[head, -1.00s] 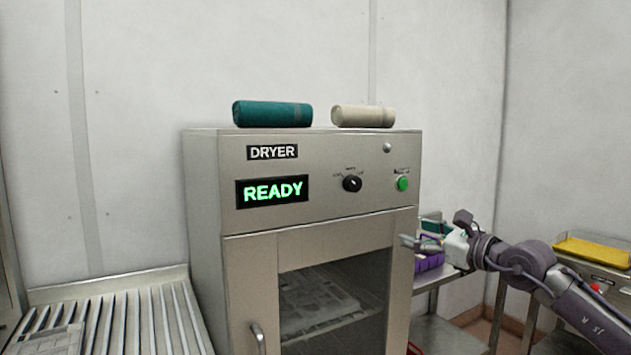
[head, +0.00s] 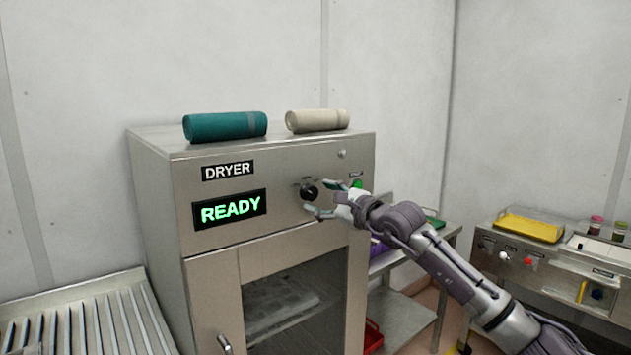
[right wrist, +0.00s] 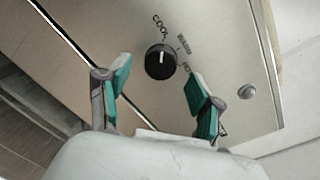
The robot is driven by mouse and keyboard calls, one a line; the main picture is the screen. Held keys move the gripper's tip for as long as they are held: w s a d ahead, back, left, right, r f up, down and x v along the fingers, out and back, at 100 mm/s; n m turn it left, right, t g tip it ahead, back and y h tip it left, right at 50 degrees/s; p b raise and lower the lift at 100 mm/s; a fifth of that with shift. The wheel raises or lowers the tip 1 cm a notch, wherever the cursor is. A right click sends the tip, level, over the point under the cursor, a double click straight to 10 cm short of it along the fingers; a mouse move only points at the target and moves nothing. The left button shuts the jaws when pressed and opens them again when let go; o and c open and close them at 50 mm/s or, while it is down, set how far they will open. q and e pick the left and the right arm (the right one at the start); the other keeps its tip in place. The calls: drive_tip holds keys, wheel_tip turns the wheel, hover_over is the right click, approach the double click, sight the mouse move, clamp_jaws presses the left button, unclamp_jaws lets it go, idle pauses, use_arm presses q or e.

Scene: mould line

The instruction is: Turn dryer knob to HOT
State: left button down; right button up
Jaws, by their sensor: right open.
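The dryer (head: 290,232) is a steel cabinet with a green READY display (head: 230,208). Its black knob (head: 309,193) is on the upper front panel; it also shows in the right wrist view (right wrist: 160,62), with COOL, WARM and a partly covered HOT around it. The knob's white mark points up in that view, between COOL and WARM as seen there. My right gripper (head: 318,197) is open in front of the knob. In the right wrist view its teal fingertips (right wrist: 162,82) are on either side of the knob, apart from it. My left gripper is out of view.
A green button (head: 357,184) is right of the knob, partly behind my gripper. A teal roll (head: 225,126) and a cream roll (head: 318,120) lie on top of the dryer. A slatted conveyor (head: 90,315) is at left. A yellow tray (head: 528,228) sits at right.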

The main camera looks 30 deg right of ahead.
drive_tip(key=shift+w+a+r+p, duration=0.1)
drive_tip(key=shift+w+p, duration=0.2)
drive_tip(key=shift+w, duration=0.6)
drive_tip(key=shift+w+a, duration=0.1)
drive_tip(key=shift+w, duration=0.2)
